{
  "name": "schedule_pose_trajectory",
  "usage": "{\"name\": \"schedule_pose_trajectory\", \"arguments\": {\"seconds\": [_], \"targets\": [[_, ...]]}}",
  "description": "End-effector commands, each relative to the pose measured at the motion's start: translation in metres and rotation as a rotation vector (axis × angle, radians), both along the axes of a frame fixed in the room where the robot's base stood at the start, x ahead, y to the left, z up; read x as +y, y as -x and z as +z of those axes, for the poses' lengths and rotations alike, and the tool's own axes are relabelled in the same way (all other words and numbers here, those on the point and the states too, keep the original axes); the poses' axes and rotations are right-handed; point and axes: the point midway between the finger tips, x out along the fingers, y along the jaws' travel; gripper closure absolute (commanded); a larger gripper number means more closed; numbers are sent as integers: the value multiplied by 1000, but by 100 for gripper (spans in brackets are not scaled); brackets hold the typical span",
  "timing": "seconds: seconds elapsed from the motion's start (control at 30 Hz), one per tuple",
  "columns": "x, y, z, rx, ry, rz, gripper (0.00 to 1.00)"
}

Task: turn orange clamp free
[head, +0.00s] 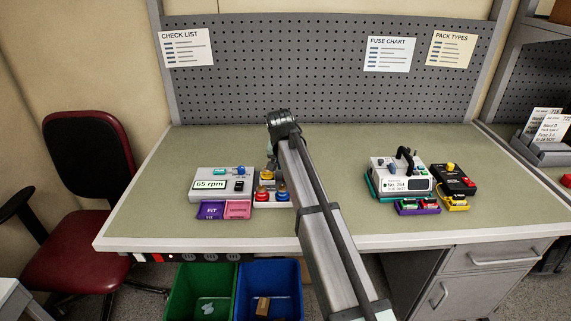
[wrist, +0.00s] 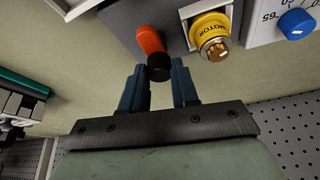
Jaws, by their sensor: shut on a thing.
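The orange clamp (wrist: 150,42), an orange lever with a black end, shows in the wrist view on a dark grey unit (wrist: 172,14). My gripper (wrist: 159,72) has its two dark blue fingers on either side of the black end and is shut on it. The exact contact is hard to see. In the head view my arm reaches over the bench beside the small unit with coloured knobs, and it hides the clamp and most of the gripper.
A yellow MOTOR knob (wrist: 211,36) sits close right of the clamp. The white 65 rpm pump (head: 223,198) stands left of my arm, with purple and pink trays in front. A second pump (head: 418,185) and a black box (head: 461,186) stand at right. The bench's back is clear.

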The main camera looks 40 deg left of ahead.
Motion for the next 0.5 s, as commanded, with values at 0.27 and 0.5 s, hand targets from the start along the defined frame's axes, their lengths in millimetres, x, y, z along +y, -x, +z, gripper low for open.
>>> {"name": "schedule_pose_trajectory", "arguments": {"seconds": [0.27, 0.5], "targets": [[0, 0, 0, 0, -1, -4, 100], [0, 0, 0, 0, 0, -3, 56]]}}
